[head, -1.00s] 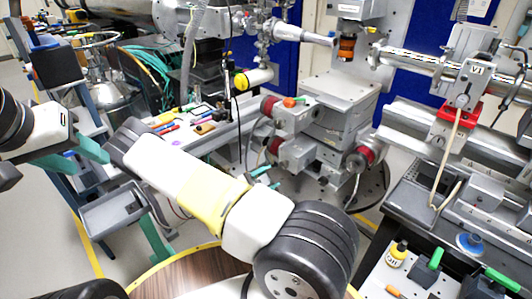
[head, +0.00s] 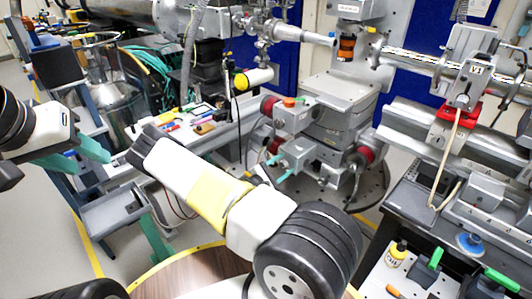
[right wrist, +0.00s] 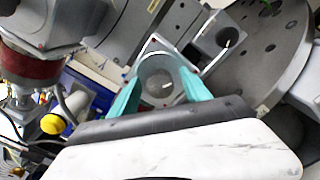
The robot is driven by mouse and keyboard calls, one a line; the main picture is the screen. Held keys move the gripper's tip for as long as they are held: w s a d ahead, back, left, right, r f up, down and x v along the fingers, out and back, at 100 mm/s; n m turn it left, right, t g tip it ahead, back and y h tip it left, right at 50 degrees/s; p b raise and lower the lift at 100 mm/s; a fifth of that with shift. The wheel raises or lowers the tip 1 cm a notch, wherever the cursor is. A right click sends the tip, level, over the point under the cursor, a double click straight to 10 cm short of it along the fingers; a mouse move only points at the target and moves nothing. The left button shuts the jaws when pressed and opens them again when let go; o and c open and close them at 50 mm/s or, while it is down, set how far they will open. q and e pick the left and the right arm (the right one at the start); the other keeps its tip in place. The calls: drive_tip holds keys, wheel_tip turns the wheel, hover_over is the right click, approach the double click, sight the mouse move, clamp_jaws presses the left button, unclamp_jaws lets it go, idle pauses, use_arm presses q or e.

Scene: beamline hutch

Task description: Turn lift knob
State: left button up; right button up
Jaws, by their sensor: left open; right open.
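Several red-ringed knobs sit on the grey stage stack in the head view: an upper left knob (head: 268,106), a lower left knob (head: 275,145) and a right knob (head: 365,155). I cannot tell which one is the lift knob. My right gripper (head: 287,163) has its teal fingers spread just below the lower left knob. Contact cannot be told. My left gripper (head: 82,154) is open and empty at the far left.
A bench (head: 225,130) with pens and small tools lies left of the stage. A grey tray (head: 113,209) stands at lower left. A beam pipe with a red clamp (head: 460,110) and a dark-topped table with a yellow-capped bottle (head: 397,254) are at right.

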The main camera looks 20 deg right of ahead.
clamp_jaws()
drive_tip(key=n, duration=1.7)
drive_tip(key=shift+n, duration=0.4)
drive_tip(key=n, duration=0.6)
drive_tip(key=shift+a, duration=0.1)
idle(0.5)
